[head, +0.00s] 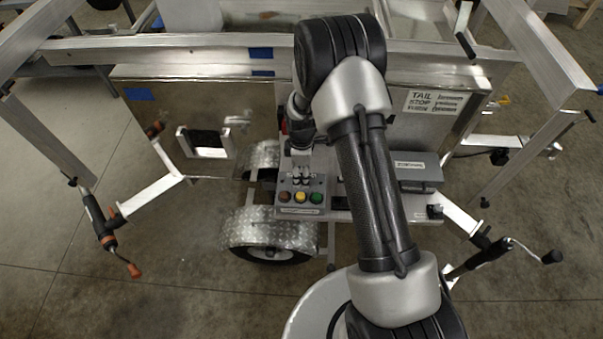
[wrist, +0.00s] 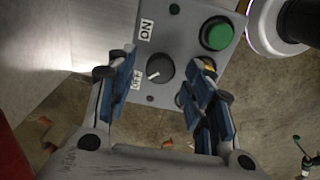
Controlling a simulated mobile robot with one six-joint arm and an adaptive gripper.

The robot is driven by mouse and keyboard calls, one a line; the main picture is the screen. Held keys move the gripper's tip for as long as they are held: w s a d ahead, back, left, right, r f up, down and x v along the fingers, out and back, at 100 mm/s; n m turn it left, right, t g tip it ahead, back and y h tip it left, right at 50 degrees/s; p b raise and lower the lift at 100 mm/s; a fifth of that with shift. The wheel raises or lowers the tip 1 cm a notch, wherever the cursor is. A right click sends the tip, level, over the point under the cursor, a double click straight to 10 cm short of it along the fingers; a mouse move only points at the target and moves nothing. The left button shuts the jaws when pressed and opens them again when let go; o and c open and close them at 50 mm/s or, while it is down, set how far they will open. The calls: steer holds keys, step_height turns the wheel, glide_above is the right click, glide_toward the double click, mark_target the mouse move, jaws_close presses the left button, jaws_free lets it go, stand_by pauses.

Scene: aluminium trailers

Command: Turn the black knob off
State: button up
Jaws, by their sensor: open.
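The black knob (wrist: 160,69) is round with a short white mark on its lower left, and sits on a grey control panel (wrist: 180,35) in the wrist view. An ON label (wrist: 146,29) is above it and an OFF label (wrist: 136,80) is at its lower left. The white mark points toward the OFF side. My gripper (wrist: 162,88) is open, with one blue-padded finger on each side of the knob in the picture; whether they touch it I cannot tell. In the head view my arm covers the area, and I cannot make out the knob.
A green button (wrist: 217,34) is right of the knob, and a yellow one is partly hidden behind the right finger. The head view shows a grey box with red, yellow and green buttons (head: 316,198) above a wheel fender (head: 265,229). A metal trailer box (head: 185,105) stands behind.

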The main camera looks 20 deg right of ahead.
mark_target(301, 177)
step_height(301, 177, up, 11)
stand_by(0.3)
stand_by(0.4)
